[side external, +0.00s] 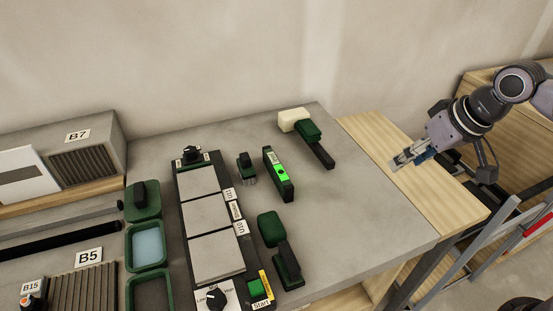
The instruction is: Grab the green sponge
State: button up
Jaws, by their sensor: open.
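A dark green block (271,229) with rounded corners lies on the grey worktop, right of the tile fixture. It looks most like the green sponge, but its texture is too small to be sure. A black-and-green handled tool (288,266) lies close below it. My gripper (401,161) is open and empty at the right, over the wooden bench strip, well apart from the green block. It points down to the left.
The tile fixture (213,214) holds three grey tiles. A level with a bright green display (279,174), a small brush (246,168) and a mallet (293,119) lie right of it. Green trays, one with blue water (149,246), stand left. The worktop's right part (365,222) is clear.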

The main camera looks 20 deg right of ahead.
jog(key=w+a+g, duration=0.2)
jog(key=a, duration=0.5)
jog(key=w+a+g, duration=0.1)
jog(key=w+a, duration=0.2)
jog(key=a, duration=0.4)
jog(key=g+h, duration=0.1)
jog(key=g, duration=0.1)
send_near(271, 223)
jog(key=shift+s+f, duration=0.2)
notch_tip(271, 223, down, 5)
jog(key=shift+r, duration=0.1)
jog(key=shift+w+f, duration=0.1)
jog(key=shift+f, duration=1.2)
jog(key=shift+w+f, duration=0.15)
jog(key=shift+f, duration=1.2)
jog(key=c, duration=0.7)
